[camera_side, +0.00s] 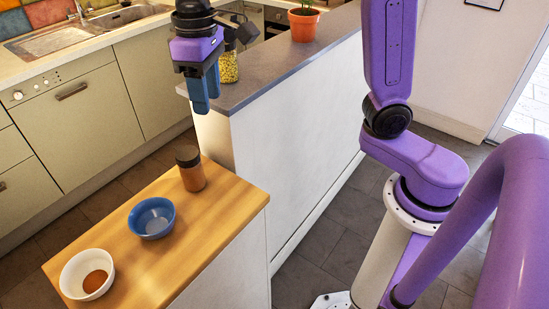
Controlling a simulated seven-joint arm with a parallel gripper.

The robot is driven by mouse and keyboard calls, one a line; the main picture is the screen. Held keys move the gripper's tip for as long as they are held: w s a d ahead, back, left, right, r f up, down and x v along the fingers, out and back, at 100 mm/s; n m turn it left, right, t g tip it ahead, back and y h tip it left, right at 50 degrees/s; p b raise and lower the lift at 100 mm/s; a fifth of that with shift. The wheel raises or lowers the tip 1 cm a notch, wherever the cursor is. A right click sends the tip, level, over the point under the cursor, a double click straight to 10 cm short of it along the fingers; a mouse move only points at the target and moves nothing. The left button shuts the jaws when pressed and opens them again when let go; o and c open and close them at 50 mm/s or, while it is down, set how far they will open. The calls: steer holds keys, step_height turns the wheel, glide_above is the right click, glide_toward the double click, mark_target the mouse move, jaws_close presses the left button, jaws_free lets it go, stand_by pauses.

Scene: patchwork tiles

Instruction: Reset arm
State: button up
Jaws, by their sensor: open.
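My gripper (204,92) hangs at the upper middle of the view, pointing down, with blue fingers and a purple body. It is above the far end of the wooden counter and in front of the grey countertop's left end. Its fingers look close together from this angle, but they are open, and I see nothing held. Below it a brown jar with a dark lid (191,170) stands upright on the wooden counter (215,215). A blue bowl (152,217) stands on the counter's middle, and a white bowl (87,274) with brown contents stands near its front left corner.
A grey countertop (290,62) on a white half-wall bears a potted plant (303,25) and a jar with yellow contents (228,68), partly behind my gripper. A sink (95,32) and cabinets (80,115) line the back left. The wooden counter's right part is clear.

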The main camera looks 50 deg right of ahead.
steer(key=s+d+f+n, duration=0.2)
steer(key=s+d+f, duration=0.1)
steer(key=s, duration=0.4)
steer(key=s+d+f+n, duration=0.3)
steer(key=s+d, duration=0.3)
steer(key=s, duration=0.2)
steer(key=s+d+f+n, duration=0.2)
steer(key=s+d+f, duration=0.2)
steer(key=s, duration=0.3)
steer(key=shift+s+d+f+n, duration=0.2)
steer(key=shift+d+f+n, duration=0.1)
steer(key=shift+d, duration=0.1)
